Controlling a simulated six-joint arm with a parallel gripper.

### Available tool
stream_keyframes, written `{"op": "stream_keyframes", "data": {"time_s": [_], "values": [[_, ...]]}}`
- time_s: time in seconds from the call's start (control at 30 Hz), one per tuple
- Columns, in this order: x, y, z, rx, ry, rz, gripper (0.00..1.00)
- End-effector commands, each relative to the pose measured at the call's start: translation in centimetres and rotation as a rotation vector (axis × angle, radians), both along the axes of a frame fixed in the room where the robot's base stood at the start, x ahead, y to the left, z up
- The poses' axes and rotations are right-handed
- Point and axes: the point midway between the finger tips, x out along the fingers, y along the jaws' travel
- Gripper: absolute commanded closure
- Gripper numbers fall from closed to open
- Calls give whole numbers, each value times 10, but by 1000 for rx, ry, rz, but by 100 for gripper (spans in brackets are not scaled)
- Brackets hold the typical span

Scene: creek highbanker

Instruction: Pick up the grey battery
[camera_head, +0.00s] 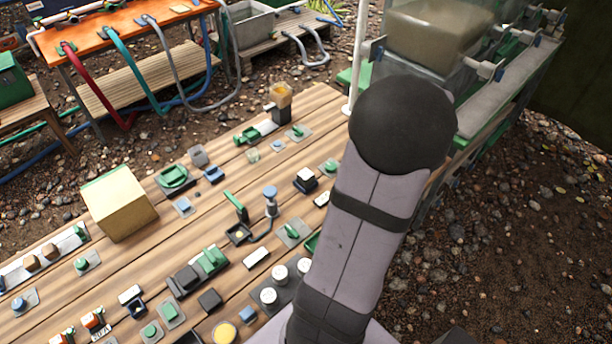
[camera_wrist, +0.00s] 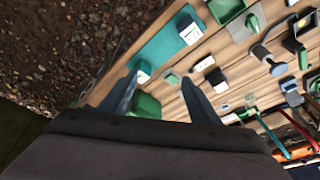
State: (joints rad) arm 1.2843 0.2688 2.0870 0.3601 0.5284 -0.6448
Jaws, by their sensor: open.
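I cannot tell for sure which thing is the grey battery. In the head view, a small grey block (camera_head: 198,156) stands near the far edge of the wooden table, and a dark grey block (camera_head: 210,299) lies near its front. A dark box with a pale top (camera_head: 305,181) stands nearer my arm. My gripper (camera_wrist: 160,76) shows in the wrist view, open, its two fingers apart above the table with nothing visibly held. A green part (camera_wrist: 147,104) shows between the fingers, partly hidden by my wrist. My gripper is hidden in the head view.
The plank table (camera_head: 325,100) is crowded with small parts, switches and a cardboard-coloured box (camera_head: 118,203). A dark box with a white label (camera_wrist: 188,29) sits on a teal pad (camera_wrist: 160,50) in the wrist view. A white post (camera_head: 357,60) and a clear tank (camera_head: 425,60) stand beyond.

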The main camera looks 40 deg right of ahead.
Motion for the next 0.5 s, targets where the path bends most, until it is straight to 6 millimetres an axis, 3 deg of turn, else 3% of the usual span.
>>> {"op": "stream_keyframes", "data": {"time_s": [0.03, 0.17, 0.3, 0.5], "values": [[20, 11, 5, 27, -52, 11, 44], [62, 35, -5, 161, -207, -91, 44], [101, 54, -43, 421, -385, -408, 44], [147, 61, -94, 876, -578, -957, 44]]}}
